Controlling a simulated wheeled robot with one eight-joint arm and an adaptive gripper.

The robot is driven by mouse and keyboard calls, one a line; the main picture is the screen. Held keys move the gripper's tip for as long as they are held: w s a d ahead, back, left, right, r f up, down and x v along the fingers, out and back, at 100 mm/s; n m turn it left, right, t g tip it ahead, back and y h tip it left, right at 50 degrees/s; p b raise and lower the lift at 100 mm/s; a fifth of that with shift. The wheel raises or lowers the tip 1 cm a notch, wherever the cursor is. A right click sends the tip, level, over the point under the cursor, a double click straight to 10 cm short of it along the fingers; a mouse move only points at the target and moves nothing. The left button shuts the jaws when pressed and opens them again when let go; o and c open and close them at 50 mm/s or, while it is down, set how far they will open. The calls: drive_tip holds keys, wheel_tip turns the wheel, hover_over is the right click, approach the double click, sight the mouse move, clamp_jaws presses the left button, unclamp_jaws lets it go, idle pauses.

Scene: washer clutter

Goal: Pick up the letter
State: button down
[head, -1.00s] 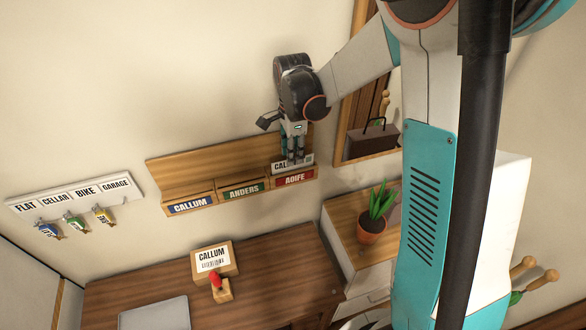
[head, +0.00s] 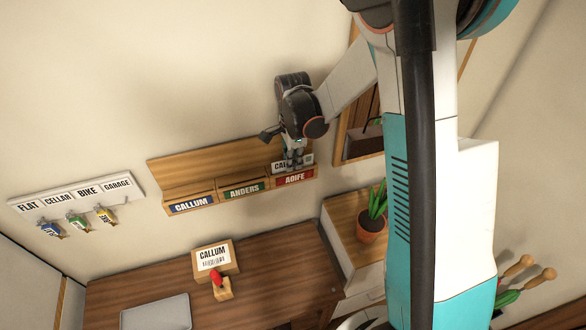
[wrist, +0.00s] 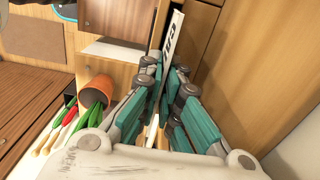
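The letter (head: 307,160) is a white card with partly hidden black text starting "CAL". It stands upright in the right compartment of the wooden wall rack (head: 191,176), behind the red AOIFE label (head: 295,178). My gripper (head: 294,165) is at that compartment, pointing down in front of part of the letter. In the wrist view the letter (wrist: 173,38) is seen nearly edge-on between the two teal fingers (wrist: 166,78). The fingers look apart, one on each side of it. Their exact contact with the letter is hard to see.
The rack also has CALLUM (head: 191,204) and ANDERS (head: 243,190) compartments. Key hooks (head: 78,192) hang at left. Below are a desk (head: 280,265) with a CALLUM box (head: 213,258) and a laptop (head: 155,313). A potted plant (head: 370,231) stands on a cabinet at right.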

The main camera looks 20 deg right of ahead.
drive_tip(key=shift+r, duration=0.1)
wheel_tip(320, 180, up, 7)
drive_tip(key=shift+f+b, duration=0.1)
drive_tip(key=shift+b, duration=0.45)
drive_tip(key=s+b, duration=0.2)
drive_tip(key=s, duration=1.6)
